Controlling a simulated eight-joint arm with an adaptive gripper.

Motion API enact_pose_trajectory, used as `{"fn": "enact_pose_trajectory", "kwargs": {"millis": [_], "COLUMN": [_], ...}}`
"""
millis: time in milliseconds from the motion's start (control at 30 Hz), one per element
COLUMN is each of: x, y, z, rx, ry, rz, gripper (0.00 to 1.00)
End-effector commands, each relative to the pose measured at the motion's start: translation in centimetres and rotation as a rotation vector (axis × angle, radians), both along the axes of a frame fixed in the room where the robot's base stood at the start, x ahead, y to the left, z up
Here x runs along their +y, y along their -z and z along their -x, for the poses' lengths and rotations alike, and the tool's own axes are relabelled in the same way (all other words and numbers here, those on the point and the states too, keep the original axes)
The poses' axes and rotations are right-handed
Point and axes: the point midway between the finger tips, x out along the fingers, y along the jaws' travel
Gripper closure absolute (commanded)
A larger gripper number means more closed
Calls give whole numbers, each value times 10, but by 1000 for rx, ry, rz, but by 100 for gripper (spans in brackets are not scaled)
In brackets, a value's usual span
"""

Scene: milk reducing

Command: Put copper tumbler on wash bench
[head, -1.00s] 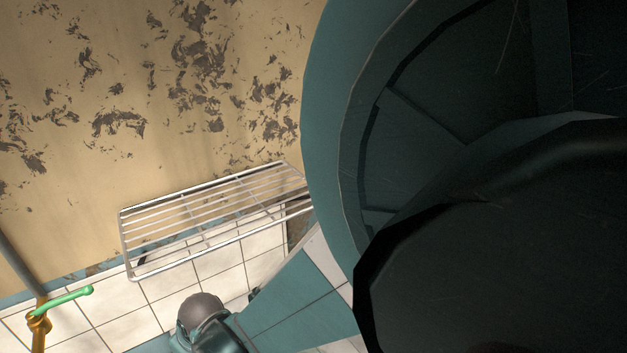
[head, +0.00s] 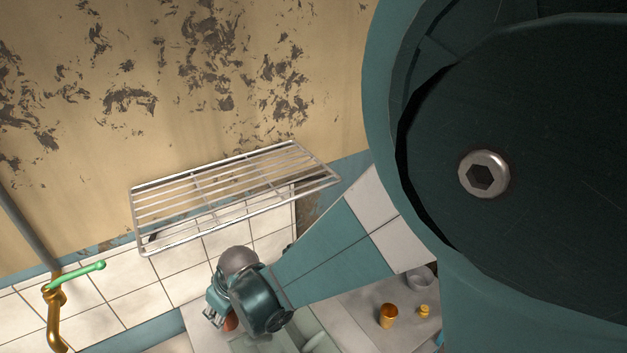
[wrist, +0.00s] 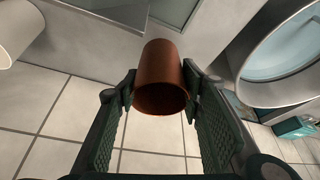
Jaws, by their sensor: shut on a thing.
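The copper tumbler (wrist: 160,72) is a plain reddish-brown cup between the two fingers of my gripper (wrist: 158,88) in the wrist view. My gripper is shut on it, one finger at each side. In the head view the tumbler (head: 231,324) is a small, partly hidden reddish patch beside my gripper (head: 222,318), low in the picture left of centre. A grey bench top (head: 357,301), perhaps the wash bench, shows at the lower right. I cannot tell whether the tumbler touches any surface.
A wire rack (head: 230,198) is on the wall above my gripper. A brass tap (head: 55,318) with a green handle is at left. A golden cup (head: 388,316), a smaller golden item (head: 424,311) and a metal pot (head: 420,276) stand on the bench. A large round vessel (wrist: 246,88) is at right.

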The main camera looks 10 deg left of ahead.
Motion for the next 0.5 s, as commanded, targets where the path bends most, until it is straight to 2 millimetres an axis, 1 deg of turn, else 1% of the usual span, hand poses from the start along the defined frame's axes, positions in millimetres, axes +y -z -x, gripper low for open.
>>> {"fn": "enact_pose_trajectory", "kwargs": {"millis": [33, 100, 500], "x": [-4, -8, -32], "y": [0, 0, 0], "z": [-9, -19, -76], "rx": [0, 0, 0], "ry": [2, 3, 2], "rz": [0, 0, 0], "gripper": [74, 74, 74]}}
